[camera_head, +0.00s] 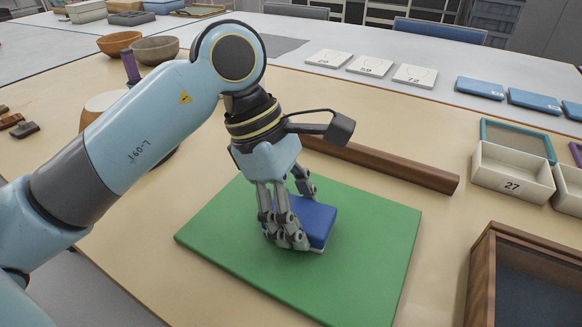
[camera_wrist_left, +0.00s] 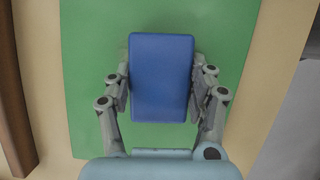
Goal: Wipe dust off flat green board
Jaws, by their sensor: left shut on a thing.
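The flat green board (camera_head: 356,240) lies on the beige table in the middle of the head view. It also fills much of the left wrist view (camera_wrist_left: 86,60). My left gripper (camera_head: 296,222) is shut on a blue block (camera_head: 318,220) with a pale underside. In the left wrist view the fingers close on both sides of the blue block (camera_wrist_left: 161,78). The block is at the board's surface, near its middle; I cannot tell whether it touches. I see no clear dust on the bare parts of the board. My right gripper is not in view.
A brown wooden bar (camera_head: 390,166) lies behind the board. A white bin marked 27 (camera_head: 512,186) and a dark wooden tray (camera_head: 484,262) stand to the right. Two bowls (camera_head: 155,50) stand at the back left. Numbered white tiles (camera_head: 370,66) lie at the back.

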